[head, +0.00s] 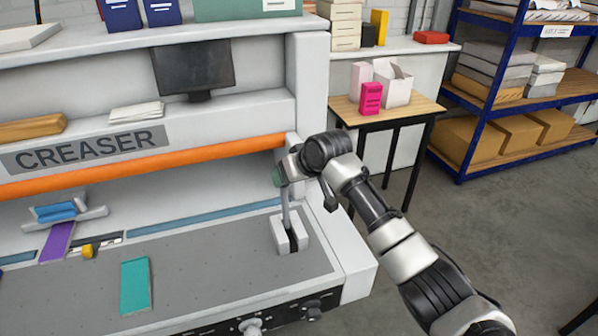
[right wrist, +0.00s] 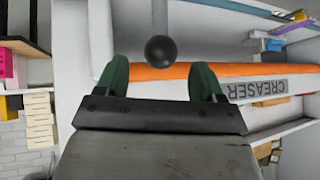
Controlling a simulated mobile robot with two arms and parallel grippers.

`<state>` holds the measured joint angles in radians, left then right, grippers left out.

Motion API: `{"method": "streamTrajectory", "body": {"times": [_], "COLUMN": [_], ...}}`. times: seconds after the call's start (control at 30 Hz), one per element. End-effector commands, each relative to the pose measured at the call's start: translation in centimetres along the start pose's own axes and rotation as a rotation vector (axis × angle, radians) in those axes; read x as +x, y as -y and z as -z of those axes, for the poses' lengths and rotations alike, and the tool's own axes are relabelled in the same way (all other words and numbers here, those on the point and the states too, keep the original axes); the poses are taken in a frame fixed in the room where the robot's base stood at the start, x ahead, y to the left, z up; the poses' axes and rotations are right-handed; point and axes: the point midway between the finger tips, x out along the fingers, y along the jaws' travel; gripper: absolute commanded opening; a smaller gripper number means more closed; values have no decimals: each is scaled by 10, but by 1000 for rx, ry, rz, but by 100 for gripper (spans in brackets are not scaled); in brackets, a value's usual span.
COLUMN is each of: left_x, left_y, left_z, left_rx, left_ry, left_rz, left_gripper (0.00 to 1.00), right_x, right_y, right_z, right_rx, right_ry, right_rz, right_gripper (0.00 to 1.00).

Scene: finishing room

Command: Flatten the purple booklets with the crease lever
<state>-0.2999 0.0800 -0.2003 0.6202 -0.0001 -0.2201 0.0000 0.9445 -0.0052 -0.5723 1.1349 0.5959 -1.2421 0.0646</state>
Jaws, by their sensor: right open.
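The crease lever is a grey rod (head: 286,212) standing nearly upright from a white slotted bracket at the right end of the creaser bed. Its dark ball knob (right wrist: 160,50) shows in the right wrist view, at the mouth of the gap between my fingertips, with space on both sides. My right gripper (head: 279,177) is open at the lever's top; its green fingers also show in the right wrist view (right wrist: 160,70). One purple booklet (head: 57,242) lies at the bed's left, partly under a grey piece with a blue top. My left gripper is not in view.
A teal booklet (head: 136,285) lies on the front of the grey bed (head: 210,262). A yellow knob (head: 88,250) sits beside the purple booklet. An orange bar (head: 150,168) spans the machine above the bed. A small table (head: 425,104) with boxes stands behind my right arm.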

Motion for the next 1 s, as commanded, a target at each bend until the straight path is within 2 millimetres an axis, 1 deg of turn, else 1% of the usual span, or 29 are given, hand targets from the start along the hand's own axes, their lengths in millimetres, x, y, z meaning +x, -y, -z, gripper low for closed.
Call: {"method": "streamTrajectory", "body": {"times": [0.13, 0.3, 0.43, 0.67, 0.73, 0.77, 0.87, 0.97, 1.0], "left_x": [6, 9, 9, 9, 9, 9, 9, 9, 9], "left_y": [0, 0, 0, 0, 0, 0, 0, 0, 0], "left_z": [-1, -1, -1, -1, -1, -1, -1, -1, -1], "left_rx": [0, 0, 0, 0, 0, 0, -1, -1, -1], "left_ry": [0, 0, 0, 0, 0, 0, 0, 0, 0], "left_rz": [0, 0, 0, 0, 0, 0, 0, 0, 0], "left_gripper": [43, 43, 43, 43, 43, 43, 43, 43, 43], "right_x": [-21, -36, -40, -40, -38, -36, -27, -16, -14], "right_y": [-1, 0, 0, 0, 0, 0, 2, 3, 3], "right_z": [-1, -1, -1, -1, -5, -9, -38, -86, -108], "right_rx": [-1, 0, 0, 0, 2, 3, 14, 34, 45], "right_ry": [-2, 0, 1, 1, 4, 7, 23, 46, 56], "right_rz": [0, 0, 0, 0, 1, 2, 9, 11, 9], "right_gripper": [69, 69, 69, 69, 69, 69, 69, 69, 69]}}
